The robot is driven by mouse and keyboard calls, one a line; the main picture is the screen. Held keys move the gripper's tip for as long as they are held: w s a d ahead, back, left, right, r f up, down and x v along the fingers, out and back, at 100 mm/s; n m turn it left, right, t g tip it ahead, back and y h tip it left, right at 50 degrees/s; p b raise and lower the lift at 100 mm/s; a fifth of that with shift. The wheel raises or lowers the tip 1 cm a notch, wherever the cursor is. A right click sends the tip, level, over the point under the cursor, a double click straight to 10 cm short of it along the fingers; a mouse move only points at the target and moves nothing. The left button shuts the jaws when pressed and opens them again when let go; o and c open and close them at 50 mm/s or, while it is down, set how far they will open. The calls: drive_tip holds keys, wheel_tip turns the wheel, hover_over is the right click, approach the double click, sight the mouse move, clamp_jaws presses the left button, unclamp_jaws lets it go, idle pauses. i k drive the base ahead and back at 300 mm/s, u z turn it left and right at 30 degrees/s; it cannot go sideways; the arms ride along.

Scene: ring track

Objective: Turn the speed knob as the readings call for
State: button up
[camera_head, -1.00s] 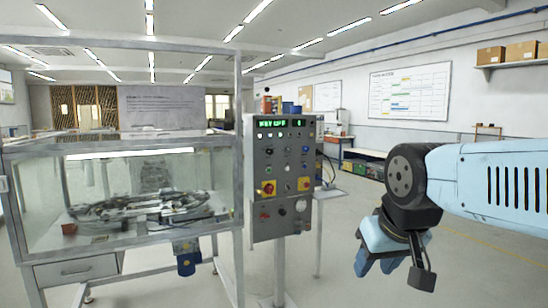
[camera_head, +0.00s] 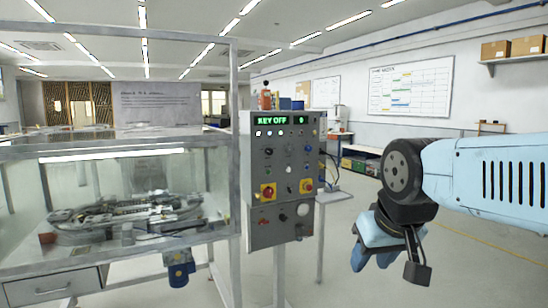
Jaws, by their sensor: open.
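The grey control panel (camera_head: 262,162) stands on a post in the middle of the view. Small knobs, lamps and buttons cover the face, with a red-on-yellow knob (camera_head: 267,191) at lower left and another (camera_head: 306,186) at right. Labels are too small to tell which is the speed knob. My gripper (camera_head: 373,259) hangs open and empty, right of the panel and apart from it.
A glass-walled case (camera_head: 120,152) with a ring track (camera_head: 125,215) inside stands left of the panel, its metal post (camera_head: 234,120) close beside it. A workbench (camera_head: 358,152) and shelves are at the back right. The floor (camera_head: 470,270) at right is clear.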

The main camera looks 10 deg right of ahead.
sight(289, 150)
drive_tip(key=u, duration=0.2)
drive_tip(key=k, duration=0.85)
drive_tip(key=z, duration=0.3)
drive_tip(key=i, duration=1.75)
drive_tip(key=z, duration=0.4)
